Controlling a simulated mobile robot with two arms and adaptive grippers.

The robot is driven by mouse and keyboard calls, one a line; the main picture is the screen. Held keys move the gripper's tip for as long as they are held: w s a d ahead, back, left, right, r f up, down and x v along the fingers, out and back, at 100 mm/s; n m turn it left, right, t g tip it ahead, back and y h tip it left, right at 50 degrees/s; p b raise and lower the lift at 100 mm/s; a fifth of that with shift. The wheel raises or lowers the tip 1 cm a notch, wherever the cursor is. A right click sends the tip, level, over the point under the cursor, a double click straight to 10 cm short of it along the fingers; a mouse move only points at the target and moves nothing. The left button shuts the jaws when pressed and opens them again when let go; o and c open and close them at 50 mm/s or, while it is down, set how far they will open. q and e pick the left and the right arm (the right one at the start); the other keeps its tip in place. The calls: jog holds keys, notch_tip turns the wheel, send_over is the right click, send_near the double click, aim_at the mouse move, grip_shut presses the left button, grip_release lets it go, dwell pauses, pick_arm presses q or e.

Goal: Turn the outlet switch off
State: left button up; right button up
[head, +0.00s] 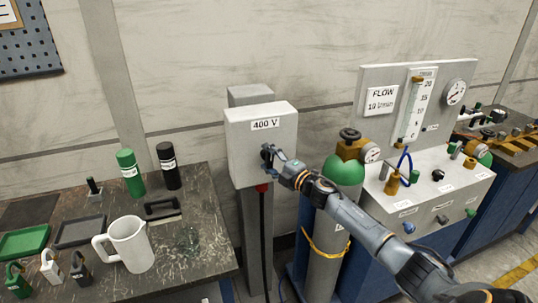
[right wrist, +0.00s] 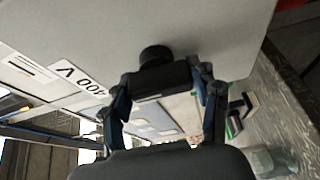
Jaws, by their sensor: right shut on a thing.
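The outlet box (head: 240,138) is a pale grey box labelled 400 V on a grey post, left of the gas cylinder. Its black outlet switch (head: 265,153) is on the front face, partly hidden by my right gripper (head: 272,156). In the right wrist view, the switch shows as a round black base with a black bar handle (right wrist: 160,78). The fingers of my right gripper (right wrist: 162,86) are on both sides of the handle, shut on it. The angle of the switch is hard to read in the head view. My left gripper is not in view.
A red plug with a black cable (head: 262,205) hangs under the box. A green-topped cylinder (head: 343,170) stands close on the right, beside the flow panel (head: 383,70).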

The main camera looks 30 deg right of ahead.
jog(key=shift+n, duration=0.4)
jog(key=o, duration=1.2)
jog(key=shift+c, duration=0.2)
jog(key=s+d, duration=0.1)
jog(key=s, duration=1.1)
jog(key=shift+d, duration=0.4)
jog(key=shift+w, duration=0.1)
